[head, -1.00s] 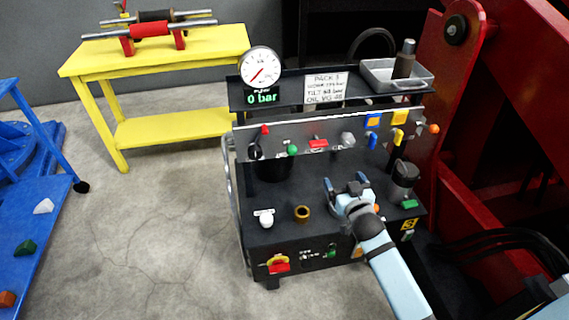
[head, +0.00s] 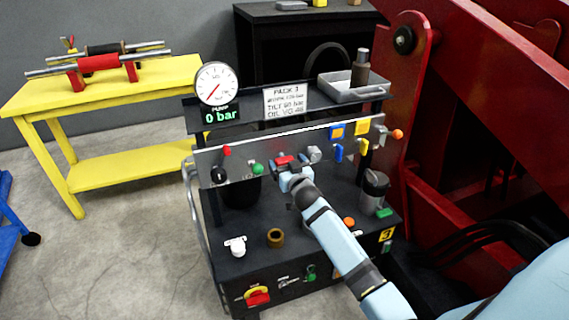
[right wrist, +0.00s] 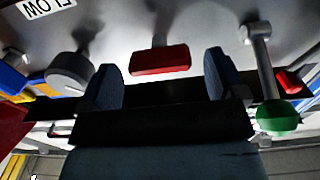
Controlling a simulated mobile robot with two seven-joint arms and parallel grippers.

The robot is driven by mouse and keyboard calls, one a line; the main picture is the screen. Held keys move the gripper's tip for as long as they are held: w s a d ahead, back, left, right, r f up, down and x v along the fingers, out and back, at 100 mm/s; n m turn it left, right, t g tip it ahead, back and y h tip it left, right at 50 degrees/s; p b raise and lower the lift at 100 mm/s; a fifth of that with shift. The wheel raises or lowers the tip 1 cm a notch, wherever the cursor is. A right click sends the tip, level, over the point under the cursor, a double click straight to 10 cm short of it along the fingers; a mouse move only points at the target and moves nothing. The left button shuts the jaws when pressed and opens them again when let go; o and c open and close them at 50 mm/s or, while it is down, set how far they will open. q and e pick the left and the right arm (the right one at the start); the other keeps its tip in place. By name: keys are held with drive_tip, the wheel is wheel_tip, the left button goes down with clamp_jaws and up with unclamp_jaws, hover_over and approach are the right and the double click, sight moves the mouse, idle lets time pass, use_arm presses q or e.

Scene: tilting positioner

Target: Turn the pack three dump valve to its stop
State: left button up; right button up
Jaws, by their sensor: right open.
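The pack's sloped valve panel (head: 210,172) carries a red bar handle (head: 285,160), a green ball lever (head: 256,168) and a grey knob (head: 314,153). No label I can read names the dump valve. My right gripper (head: 289,171) is open in front of the red handle. In the right wrist view the red handle (right wrist: 160,60) lies crosswise between and just beyond the open fingers, with clear gaps on both sides. The green ball (right wrist: 277,118) is to the right and the grey knob (right wrist: 70,72) to the left. My left gripper is not in view.
The pump gauge (head: 217,84) sits above a 0 bar display, beside a "PACK 3" sign (head: 287,102). Blue and yellow levers are on the panel's right. A red steel frame (head: 425,110) stands close on the right.

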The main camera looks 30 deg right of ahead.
drive_tip(key=shift+x, duration=0.9)
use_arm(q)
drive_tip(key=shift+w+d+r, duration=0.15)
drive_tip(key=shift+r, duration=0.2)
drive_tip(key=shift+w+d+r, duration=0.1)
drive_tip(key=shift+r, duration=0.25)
use_arm(e)
drive_tip(key=shift+w, duration=0.2)
drive_tip(key=c, duration=0.9)
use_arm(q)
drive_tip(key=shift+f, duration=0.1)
